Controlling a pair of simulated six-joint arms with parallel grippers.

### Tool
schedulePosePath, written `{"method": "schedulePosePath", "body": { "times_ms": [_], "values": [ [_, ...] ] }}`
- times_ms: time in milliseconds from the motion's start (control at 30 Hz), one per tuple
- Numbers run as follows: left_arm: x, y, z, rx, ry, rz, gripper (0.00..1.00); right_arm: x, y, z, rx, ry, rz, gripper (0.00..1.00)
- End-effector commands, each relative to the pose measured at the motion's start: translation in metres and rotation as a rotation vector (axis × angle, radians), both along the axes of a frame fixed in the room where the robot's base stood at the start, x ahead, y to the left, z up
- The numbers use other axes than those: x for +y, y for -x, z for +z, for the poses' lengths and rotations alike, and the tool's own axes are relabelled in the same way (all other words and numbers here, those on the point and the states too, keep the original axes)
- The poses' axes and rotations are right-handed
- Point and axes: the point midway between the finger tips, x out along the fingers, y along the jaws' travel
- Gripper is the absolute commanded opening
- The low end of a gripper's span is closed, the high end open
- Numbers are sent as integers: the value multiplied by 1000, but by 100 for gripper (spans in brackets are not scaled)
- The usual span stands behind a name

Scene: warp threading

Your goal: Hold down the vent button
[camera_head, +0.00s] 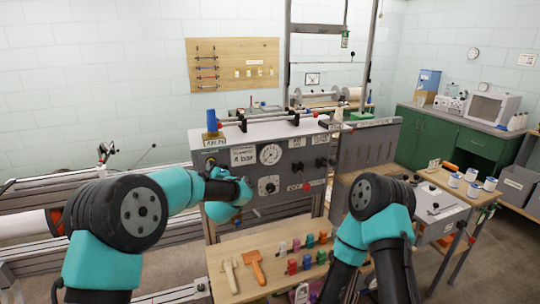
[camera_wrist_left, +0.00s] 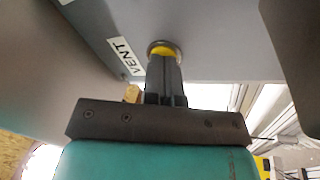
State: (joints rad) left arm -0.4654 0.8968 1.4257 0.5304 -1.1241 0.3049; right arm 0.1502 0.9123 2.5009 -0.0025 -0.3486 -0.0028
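The vent button (camera_wrist_left: 162,50) is a yellow disc in a dark metal ring on the underside of a grey housing, beside a white VENT label (camera_wrist_left: 124,55) in the left wrist view. My left gripper (camera_wrist_left: 164,62) has its two black fingers together, with nothing seen between them. Its fingertips overlap the button's lower part and look to be at or against it; I cannot tell how far the button is pressed. In the head view my left wrist is at the lower left of the grey control panel (camera_head: 245,183), and the button is hidden. My right gripper is out of view.
A wooden bench (camera_head: 222,287) in front of the panel holds a fork-like comb, an orange tool (camera_head: 254,266) and several coloured pieces. A brass-coloured fitting (camera_wrist_left: 131,93) is close beside the left fingers.

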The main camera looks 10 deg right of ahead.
Motion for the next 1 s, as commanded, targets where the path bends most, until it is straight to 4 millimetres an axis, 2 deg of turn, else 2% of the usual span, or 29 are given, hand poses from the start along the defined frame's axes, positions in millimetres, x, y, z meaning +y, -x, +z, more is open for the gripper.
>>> {"method": "schedulePosePath", "body": {
  "times_ms": [167,1000],
  "values": [
    [-1,5,0,1,0,-1,0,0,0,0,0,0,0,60],
    [-8,57,0,1,0,-1,0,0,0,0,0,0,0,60]
  ]
}}
